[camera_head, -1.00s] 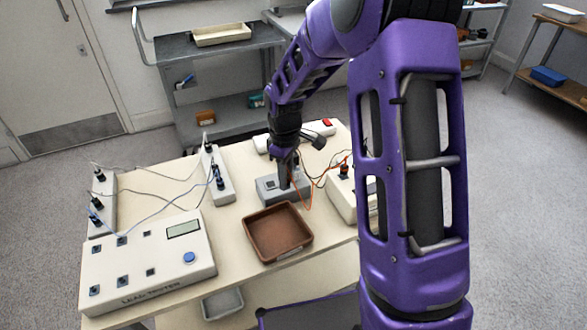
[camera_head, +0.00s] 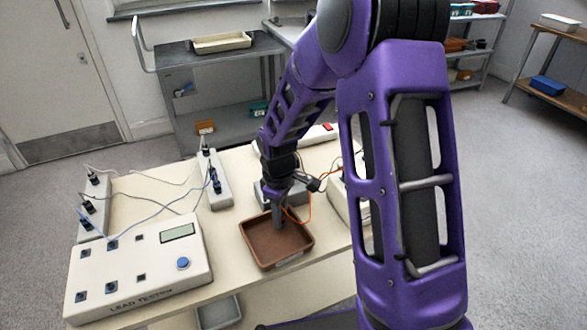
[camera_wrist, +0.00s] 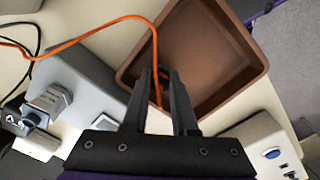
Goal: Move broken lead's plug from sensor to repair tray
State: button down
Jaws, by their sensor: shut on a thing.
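The brown repair tray (camera_head: 262,260) lies on the bench; it also shows in the wrist view (camera_wrist: 246,42). My gripper (camera_head: 278,226) points down over the back part of the tray. In the wrist view my gripper (camera_wrist: 161,76) is shut on the end of the orange lead (camera_wrist: 110,22), over the tray's near-left corner. The plug itself is mostly hidden between the fingers. The orange lead (camera_head: 309,208) loops away to the right. The grey sensor block (camera_wrist: 85,72) is beside the tray, partly behind my arm in the head view. I cannot tell the height above the tray floor.
The white lead tester (camera_head: 140,262) stands left of the tray. A socket strip (camera_head: 214,180) with plugged leads stands behind it, another (camera_head: 93,208) at far left. A white box (camera_head: 348,200) stands close right of the tray. The tray looks otherwise empty.

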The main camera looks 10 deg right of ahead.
jog(key=shift+f, duration=0.6)
dwell(0.5)
jog(key=c, duration=0.6)
grip_release()
jog(key=shift+r, duration=0.2)
jog(key=shift+r+p, duration=2)
jog(key=shift+r, duration=0.4)
notch_tip(320, 180, up, 18)
jog(key=p, duration=0.3)
jog(key=shift+f, duration=0.25)
